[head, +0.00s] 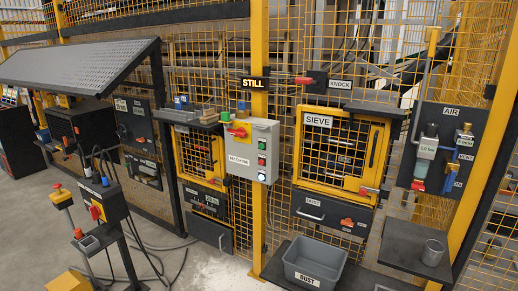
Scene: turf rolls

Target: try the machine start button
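The grey control box labelled MACHINE (252,150) is fixed to the yellow post, below the STILL sign (253,83). A column of small round buttons or lamps (262,160) runs down its right side. Their colours include green and red, but they are too small to tell which is the start button. A red rotary handle (236,131) sits on the box's upper left and lies roughly level. Neither of my grippers is in view, and nothing covers the box front.
Mesh doors flank the box; the right one is labelled SIEVE (318,121). A grey DUST bin (314,264) stands below. An AIR panel (442,150) and small shelf (415,248) are at right. A pedestal with an emergency stop (61,194) and cables stand at lower left.

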